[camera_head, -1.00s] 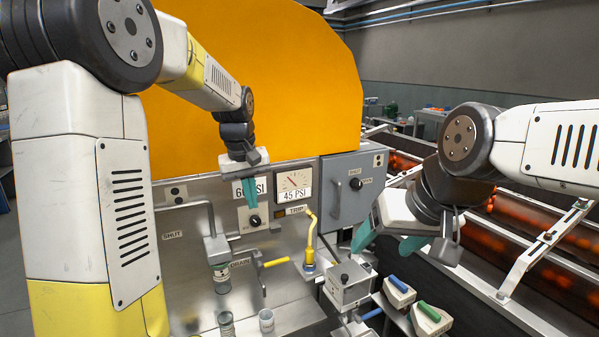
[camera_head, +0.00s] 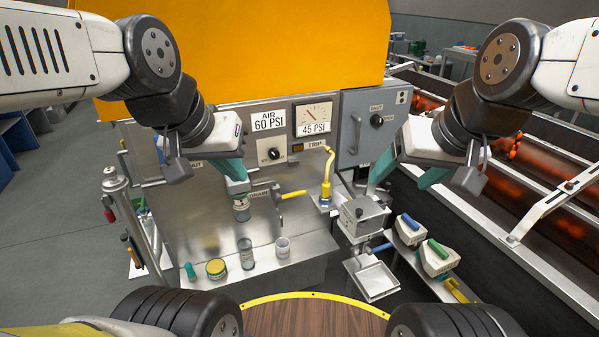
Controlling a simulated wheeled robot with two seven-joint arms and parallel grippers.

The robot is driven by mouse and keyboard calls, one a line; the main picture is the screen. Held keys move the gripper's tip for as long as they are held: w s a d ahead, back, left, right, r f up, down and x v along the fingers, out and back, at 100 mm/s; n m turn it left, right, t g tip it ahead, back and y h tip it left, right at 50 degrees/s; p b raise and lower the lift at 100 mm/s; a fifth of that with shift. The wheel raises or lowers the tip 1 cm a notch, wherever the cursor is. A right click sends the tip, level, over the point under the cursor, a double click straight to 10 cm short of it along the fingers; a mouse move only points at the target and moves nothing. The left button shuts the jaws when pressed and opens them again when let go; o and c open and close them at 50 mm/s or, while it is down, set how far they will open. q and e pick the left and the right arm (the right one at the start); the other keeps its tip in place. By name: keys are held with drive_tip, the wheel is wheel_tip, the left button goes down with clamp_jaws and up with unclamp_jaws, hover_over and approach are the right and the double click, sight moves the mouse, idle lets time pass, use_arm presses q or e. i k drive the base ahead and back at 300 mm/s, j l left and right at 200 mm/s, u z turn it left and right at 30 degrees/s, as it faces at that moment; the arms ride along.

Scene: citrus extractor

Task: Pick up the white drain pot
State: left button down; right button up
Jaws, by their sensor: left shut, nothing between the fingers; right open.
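A small white pot (camera_head: 283,247) stands upright on the steel bench at the front of the machine, at the right end of a short row of containers. My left gripper (camera_head: 238,186) is shut and empty, with its teal fingers above and left of the pot, in front of the steel panel. My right gripper (camera_head: 398,190) is open and empty, above and right of the pot, over the grey metal box. Neither gripper touches the white pot.
A grey jar (camera_head: 246,254) and a yellow tin (camera_head: 216,268) stand left of the pot. A yellow lever (camera_head: 326,180) rises right of it. A grey metal box (camera_head: 362,217) and a white tray (camera_head: 376,281) are further right. A round wooden table (camera_head: 315,318) is nearest.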

sight(282, 245)
drive_tip(key=i+l+u, duration=0.25)
drive_tip(key=u, duration=0.15)
drive_tip(key=i+l+u, duration=0.2)
drive_tip(key=l+u, duration=0.25)
drive_tip(key=j+z, duration=0.3)
drive_tip(key=j, duration=0.55)
drive_tip(key=k+j+z, duration=0.1)
drive_tip(key=j+z, duration=0.25)
drive_tip(key=j, duration=0.5)
drive_tip(key=k+j+z, duration=0.25)
drive_tip(key=z, duration=0.15)
drive_tip(key=i+u, duration=0.25)
drive_tip(key=u, duration=0.15)
